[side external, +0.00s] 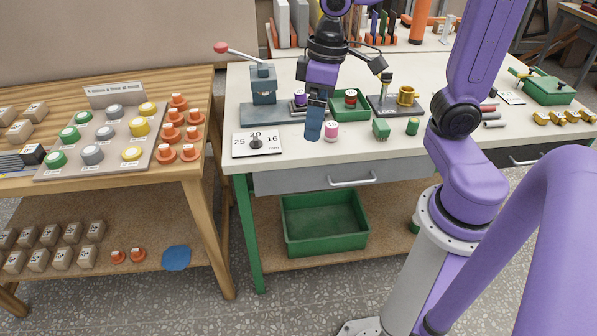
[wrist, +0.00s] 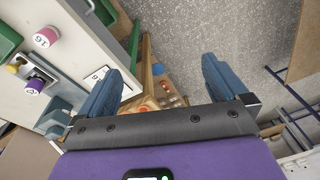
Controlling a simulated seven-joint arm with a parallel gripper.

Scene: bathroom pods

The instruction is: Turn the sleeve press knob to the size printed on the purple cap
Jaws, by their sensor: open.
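The size plate (side external: 243,151) lies flat at the front left of the bench, marked 25, 20 and 16 around a small dark knob (side external: 256,143). Which number the knob points to is unclear. The purple cap (side external: 300,97) sits in a grey-blue fixture by the lever press; it also shows in the wrist view (wrist: 34,86), its print too small to read surely. My gripper (side external: 314,124) is open and empty above the bench, right of the plate. In the wrist view, my gripper (wrist: 158,70) has its left finger partly covering the plate (wrist: 97,73); the knob is hidden.
A pink cap (side external: 331,131) marked 16 stands near the bench front. The red-handled press (side external: 262,84) stands behind the plate. A wooden table (side external: 190,88) with colored caps stands left.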

